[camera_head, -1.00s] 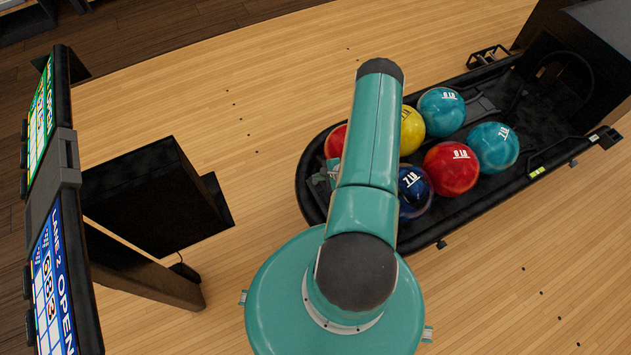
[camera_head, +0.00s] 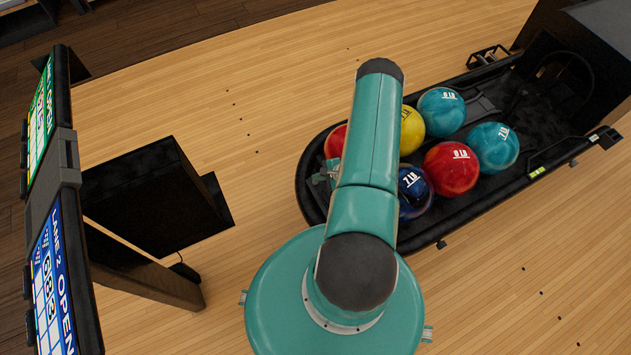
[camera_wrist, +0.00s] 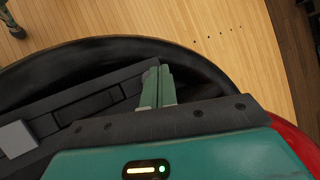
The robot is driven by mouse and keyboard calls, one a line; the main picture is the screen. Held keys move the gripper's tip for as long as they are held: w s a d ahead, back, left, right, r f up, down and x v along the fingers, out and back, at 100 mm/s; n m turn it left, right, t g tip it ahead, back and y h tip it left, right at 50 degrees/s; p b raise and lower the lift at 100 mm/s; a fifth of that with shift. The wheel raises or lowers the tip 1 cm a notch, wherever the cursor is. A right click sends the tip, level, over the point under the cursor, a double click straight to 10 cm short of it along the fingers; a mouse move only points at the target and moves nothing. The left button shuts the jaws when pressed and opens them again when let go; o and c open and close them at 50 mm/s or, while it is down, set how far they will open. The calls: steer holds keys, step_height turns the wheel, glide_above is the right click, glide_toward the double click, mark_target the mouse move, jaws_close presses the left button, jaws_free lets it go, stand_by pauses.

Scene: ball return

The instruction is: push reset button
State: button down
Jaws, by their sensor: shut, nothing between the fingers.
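My gripper (camera_wrist: 158,88) shows in the wrist view with its two teal fingers together and nothing between them. The fingertips are over the black ball return (camera_wrist: 190,62), beside a dark grey panel (camera_wrist: 60,95) with recessed slots. A light grey square block (camera_wrist: 17,138) sits on this panel at the left edge. I cannot tell whether that block or a slot is the reset button, and I cannot tell whether the fingertips touch anything. In the head view my arm hides most of the gripper and the near part of the ball return (camera_head: 440,232).
Several balls lie in the ball return, among them a red ball (camera_head: 451,168), a dark blue ball (camera_head: 413,192), a yellow ball (camera_head: 411,130) and a teal ball (camera_head: 493,148). Score screens (camera_head: 52,285) stand at the left.

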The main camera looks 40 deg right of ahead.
mark_target(318, 183)
steer(key=shift+f, duration=0.1)
steer(key=shift+f, duration=0.35)
steer(key=shift+f, duration=0.45)
stand_by(0.8)
stand_by(0.3)
steer(key=shift+r, duration=0.9)
step_height(318, 183, up, 5)
stand_by(0.4)
stand_by(0.5)
